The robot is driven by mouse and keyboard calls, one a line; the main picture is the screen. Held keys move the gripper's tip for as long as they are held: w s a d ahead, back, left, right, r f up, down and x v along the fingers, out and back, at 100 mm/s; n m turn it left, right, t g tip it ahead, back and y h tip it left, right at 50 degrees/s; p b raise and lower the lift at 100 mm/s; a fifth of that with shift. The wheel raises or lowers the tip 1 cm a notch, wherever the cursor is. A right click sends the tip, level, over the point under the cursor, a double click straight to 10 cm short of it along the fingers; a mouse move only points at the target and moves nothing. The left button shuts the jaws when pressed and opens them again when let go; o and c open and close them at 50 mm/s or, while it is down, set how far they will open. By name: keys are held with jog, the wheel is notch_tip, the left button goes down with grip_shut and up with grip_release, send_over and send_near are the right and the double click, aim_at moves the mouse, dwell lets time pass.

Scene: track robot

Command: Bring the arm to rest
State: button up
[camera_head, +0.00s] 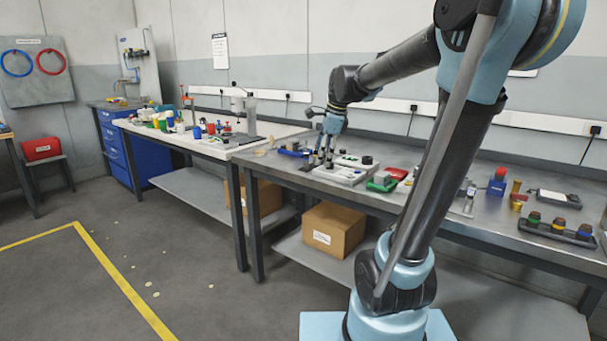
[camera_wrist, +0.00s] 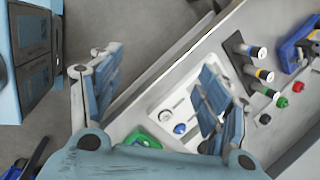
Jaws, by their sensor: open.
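My gripper (camera_head: 325,160) hangs at the end of my raised, bent arm, over the front part of the steel workbench (camera_head: 440,205). In the wrist view my gripper (camera_wrist: 160,92) has its two blue-padded fingers spread wide apart, with nothing between them. Below the fingers are the bench's front edge and, past it, the floor. A white tray (camera_head: 343,171) with small round parts lies beside and under the gripper; it also shows in the wrist view (camera_wrist: 165,108), partly hidden behind the right finger. I cannot tell the exact gap between fingertips and bench.
A green bin (camera_head: 382,183), a red item (camera_head: 396,173) and a rack with coloured caps (camera_head: 556,231) stand on the bench. Dark holders with cylinders (camera_wrist: 250,62) lie close to the right finger. A cardboard box (camera_head: 333,228) sits on the lower shelf.

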jog(key=s+d+f+n+h, duration=0.1)
jog(key=s+d+f+n, duration=0.5)
jog(key=s+f+n, duration=0.3)
jog(key=s+d+f+n+h, duration=0.1)
jog(key=s+d+f+n, duration=0.5)
jog(key=s, duration=1.1)
notch_tip(320, 180, down, 5)
jog(key=n, duration=0.3)
jog(key=shift+s+g+h, duration=0.15)
jog(key=shift+g+h, duration=0.15)
jog(key=shift+d+r, duration=0.1)
jog(key=shift+w+f, duration=0.2)
jog(key=shift+w, duration=0.25)
